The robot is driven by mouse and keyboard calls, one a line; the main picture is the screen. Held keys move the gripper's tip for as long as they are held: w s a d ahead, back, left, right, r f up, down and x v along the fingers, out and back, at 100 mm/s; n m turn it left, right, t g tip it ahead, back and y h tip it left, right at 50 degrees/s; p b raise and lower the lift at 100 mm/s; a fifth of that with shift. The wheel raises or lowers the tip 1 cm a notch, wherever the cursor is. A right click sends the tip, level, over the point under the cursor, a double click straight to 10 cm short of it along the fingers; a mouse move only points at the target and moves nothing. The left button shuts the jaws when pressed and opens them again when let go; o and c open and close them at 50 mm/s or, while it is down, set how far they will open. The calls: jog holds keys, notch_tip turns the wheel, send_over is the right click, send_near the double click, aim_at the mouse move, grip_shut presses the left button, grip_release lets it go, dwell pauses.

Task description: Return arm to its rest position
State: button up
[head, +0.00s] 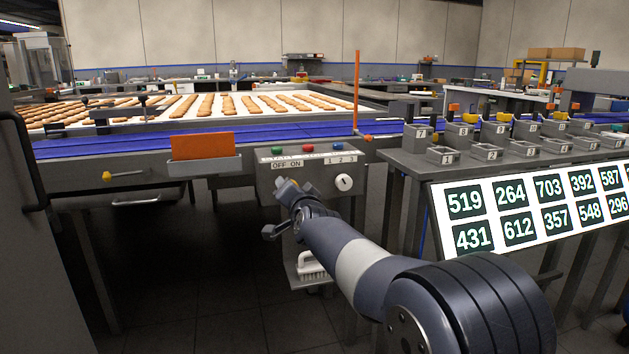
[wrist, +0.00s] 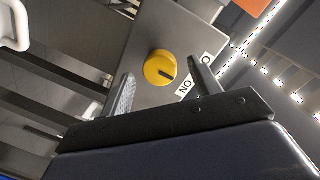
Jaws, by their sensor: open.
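My arm reaches forward from the lower right in the head view, and my gripper (head: 284,205) is in front of the grey control box (head: 265,183). In the wrist view my gripper (wrist: 160,85) is open and empty, with its two fingers spread apart. A yellow knob (wrist: 160,68) with a dark mark shows beyond and between the fingertips, on a grey panel (wrist: 150,30) with a partly hidden label reading "NO". I cannot tell from the pictures how far the fingers are from the knob. In the head view the wrist hides part of the box front.
The box carries coloured buttons, OFF/ON and number labels and a white round dial (head: 344,183). A white brush (head: 311,263) lies on a low shelf below. A number board (head: 530,215) and bench (head: 400,160) stand right. Floor at left is open.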

jog(key=shift+w+a, duration=0.2)
jog(key=shift+w, duration=0.5)
jog(key=shift+s, duration=0.1)
jog(key=v, duration=1)
jog(key=w+a+f+n+t+h+p, duration=0.1)
jog(key=w+a+n+p, duration=0.1)
jog(key=w+n+p, duration=0.7)
jog(key=shift+w+a+n+p, duration=0.4)
jog(key=shift+n+p, duration=3.1)
jog(key=shift+n, duration=0.5)
